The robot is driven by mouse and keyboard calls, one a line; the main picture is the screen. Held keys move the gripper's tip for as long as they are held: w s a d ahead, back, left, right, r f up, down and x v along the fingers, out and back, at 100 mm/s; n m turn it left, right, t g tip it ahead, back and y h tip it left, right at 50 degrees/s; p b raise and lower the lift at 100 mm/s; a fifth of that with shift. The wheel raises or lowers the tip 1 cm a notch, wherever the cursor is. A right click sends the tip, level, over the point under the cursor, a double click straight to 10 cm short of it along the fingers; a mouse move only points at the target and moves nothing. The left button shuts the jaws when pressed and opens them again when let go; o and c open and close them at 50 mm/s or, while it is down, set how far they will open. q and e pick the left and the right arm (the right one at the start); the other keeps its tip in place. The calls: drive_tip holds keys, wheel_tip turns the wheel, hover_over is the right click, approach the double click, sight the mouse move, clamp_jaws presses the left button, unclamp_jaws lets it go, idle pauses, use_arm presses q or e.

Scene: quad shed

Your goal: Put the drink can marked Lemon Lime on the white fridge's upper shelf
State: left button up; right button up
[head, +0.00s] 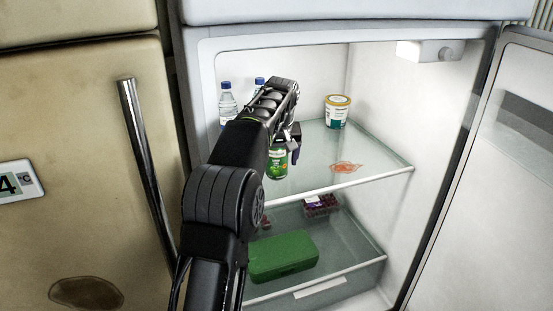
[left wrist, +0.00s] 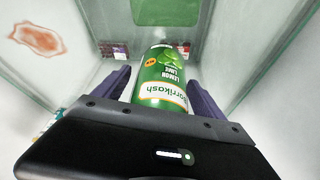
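The green Lemon Lime can (head: 278,163) is upright at the white fridge's upper shelf (head: 375,160), near its front left, and looks to stand on the glass. My left gripper (head: 291,138) reaches into the fridge at the can; the arm hides part of the can and shelf. In the left wrist view, the can (left wrist: 160,85) with its "Lemon Lime" label is between the two purple fingers of my left gripper (left wrist: 159,80). The fingers look spread, with a narrow gap showing beside the can. My right gripper is not in view.
On the upper shelf, bottles with blue caps (head: 227,105) stand at the back left, a tub (head: 338,111) at the back and an orange stain (head: 345,167) at right. A green box (head: 283,257) and a berry punnet (head: 321,205) are below. The fridge door (head: 500,170) stands open.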

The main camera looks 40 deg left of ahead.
use_arm(q)
drive_tip(key=shift+r, duration=0.3)
drive_tip(key=p+v, duration=0.2)
drive_tip(key=v, duration=0.5)
drive_tip(key=shift+d, duration=0.15)
idle(0.5)
